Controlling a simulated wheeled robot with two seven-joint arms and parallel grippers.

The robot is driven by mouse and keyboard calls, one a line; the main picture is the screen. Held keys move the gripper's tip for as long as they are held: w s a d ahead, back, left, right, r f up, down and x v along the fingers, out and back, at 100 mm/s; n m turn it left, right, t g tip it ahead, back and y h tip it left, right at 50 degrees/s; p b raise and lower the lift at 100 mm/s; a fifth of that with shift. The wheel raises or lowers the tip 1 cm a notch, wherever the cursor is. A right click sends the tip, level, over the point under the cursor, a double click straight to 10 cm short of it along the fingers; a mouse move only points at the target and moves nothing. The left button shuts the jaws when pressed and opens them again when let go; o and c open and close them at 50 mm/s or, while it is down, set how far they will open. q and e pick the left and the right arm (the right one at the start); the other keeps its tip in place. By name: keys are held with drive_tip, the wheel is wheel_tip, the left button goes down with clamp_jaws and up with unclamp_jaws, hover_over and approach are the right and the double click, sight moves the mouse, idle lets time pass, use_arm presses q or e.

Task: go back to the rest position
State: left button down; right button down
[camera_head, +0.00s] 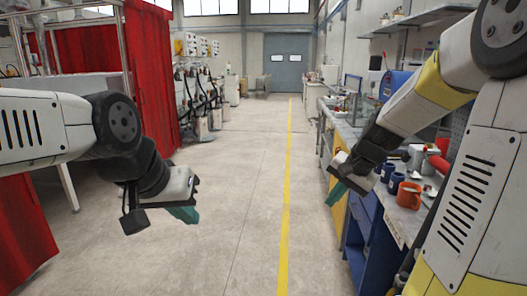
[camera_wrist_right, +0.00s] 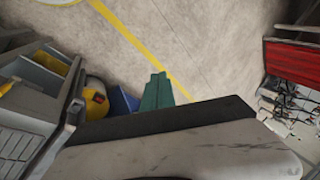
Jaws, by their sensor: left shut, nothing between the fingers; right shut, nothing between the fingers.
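My left gripper (camera_head: 184,214) hangs over the open floor at the left in the head view. Its teal fingers are together, with nothing in them. My right gripper (camera_head: 337,194) is in front of the workbench edge at the right, pointing down and to the left. Its teal fingers are shut and empty, and they also show in the right wrist view (camera_wrist_right: 157,92) above the concrete floor. Neither gripper touches anything that I can see.
A workbench (camera_head: 396,222) with mugs, including an orange mug (camera_head: 409,195), runs along the right, close to my right arm. Red curtains (camera_head: 152,75) hang at the left. The concrete floor (camera_head: 235,190) with a yellow line (camera_head: 286,180) is clear in the middle.

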drive_tip(key=s+a+r+n+t, duration=0.1)
drive_tip(key=s+r+n, duration=0.3)
drive_tip(key=s, duration=0.5)
drive_tip(key=s+a+r+n+h, duration=0.1)
drive_tip(key=s+a+r+n, duration=0.2)
drive_tip(key=s, duration=0.6)
drive_tip(key=shift+s+a+r+n+t, duration=0.15)
drive_tip(key=shift+a+r+n+t, duration=0.15)
drive_tip(key=shift+r+n+t, duration=0.1)
